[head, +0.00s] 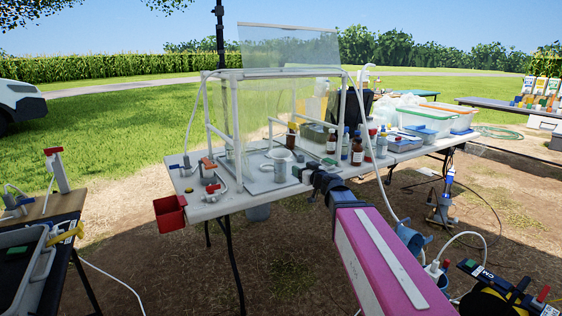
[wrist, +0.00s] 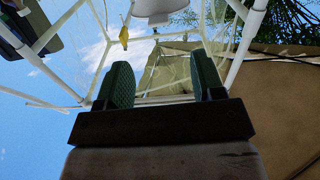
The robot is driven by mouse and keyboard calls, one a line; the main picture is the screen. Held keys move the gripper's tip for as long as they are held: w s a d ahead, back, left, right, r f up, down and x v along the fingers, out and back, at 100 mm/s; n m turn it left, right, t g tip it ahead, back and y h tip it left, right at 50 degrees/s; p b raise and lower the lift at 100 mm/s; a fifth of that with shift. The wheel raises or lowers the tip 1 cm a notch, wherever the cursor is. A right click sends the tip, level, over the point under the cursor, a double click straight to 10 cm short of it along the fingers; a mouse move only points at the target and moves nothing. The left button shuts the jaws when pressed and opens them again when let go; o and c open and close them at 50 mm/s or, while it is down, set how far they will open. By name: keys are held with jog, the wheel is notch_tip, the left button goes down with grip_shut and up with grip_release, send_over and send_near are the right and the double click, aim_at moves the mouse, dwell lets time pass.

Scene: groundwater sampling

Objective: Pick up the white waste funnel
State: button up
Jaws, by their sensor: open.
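A white, round-rimmed vessel that looks like the waste funnel (head: 281,168) stands on the table inside the clear-walled white pipe frame (head: 238,150). My gripper (head: 308,174) is at the frame's front right, just right of this vessel. A small gap seems to lie between them. In the wrist view my gripper (wrist: 162,78) shows two green-padded fingers wide apart with nothing between them. A white rounded object (wrist: 158,8), cut off by the top edge, lies beyond the fingertips; I cannot tell surely if it is the funnel.
Brown bottles (head: 357,152) and other bottles stand close right of my gripper. A red bin (head: 170,213) hangs at the table's left end. Red-handled valves (head: 212,190) sit at the front left. A bucket (head: 258,212) is below the tabletop.

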aim_at(290, 161)
jog(key=x, duration=1)
jog(key=shift+w+a, duration=0.1)
jog(key=shift+w, duration=0.15)
jog(key=c, duration=1)
